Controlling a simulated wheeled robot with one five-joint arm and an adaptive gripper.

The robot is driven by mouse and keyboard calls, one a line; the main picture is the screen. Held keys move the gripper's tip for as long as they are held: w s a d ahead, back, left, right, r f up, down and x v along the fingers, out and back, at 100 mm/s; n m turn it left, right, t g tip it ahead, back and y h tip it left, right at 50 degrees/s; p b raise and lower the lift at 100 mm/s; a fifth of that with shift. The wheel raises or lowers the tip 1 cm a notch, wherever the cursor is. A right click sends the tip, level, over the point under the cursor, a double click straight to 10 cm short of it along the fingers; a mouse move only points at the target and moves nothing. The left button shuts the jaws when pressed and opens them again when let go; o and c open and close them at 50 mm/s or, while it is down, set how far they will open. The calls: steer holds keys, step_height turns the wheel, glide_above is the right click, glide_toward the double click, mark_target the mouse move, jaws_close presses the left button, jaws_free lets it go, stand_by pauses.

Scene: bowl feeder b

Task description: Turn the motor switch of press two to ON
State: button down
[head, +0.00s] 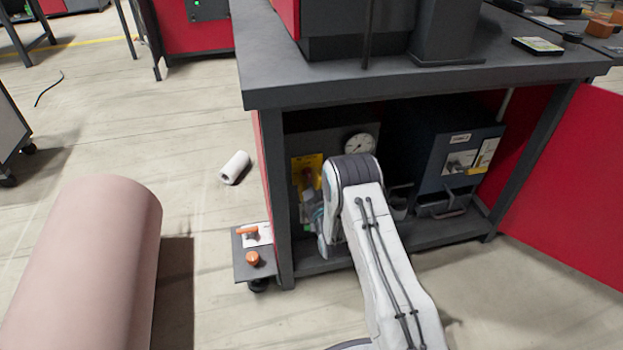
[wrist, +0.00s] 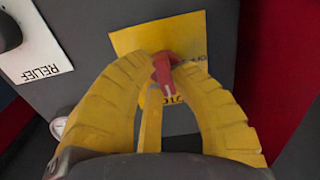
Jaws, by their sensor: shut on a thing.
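The motor switch (wrist: 163,72) is a small red handle on a yellow plate (wrist: 140,38) fixed to a dark grey panel, seen in the wrist view. My gripper (wrist: 167,64) has its yellow ribbed fingers closed on the red handle, one on each side. The lettering on the plate is partly covered by the fingers, and I cannot read which position the handle points to. In the head view the yellow plate (head: 305,165) shows inside the open cabinet under the press bench, left of my arm. The arm hides most of the gripper there.
A white RELIEF label (wrist: 38,55) with a black knob is beside the switch. A round gauge (head: 359,144) and a dark blue unit (head: 430,150) share the cabinet. The red door (head: 565,180) stands open at right. A small shelf with orange knobs (head: 250,232) projects left.

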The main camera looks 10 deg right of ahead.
stand_by(0.4)
steer(key=c, duration=1.1)
jaws_free()
steer(key=shift+o, duration=0.2)
steer(key=s, duration=1.2)
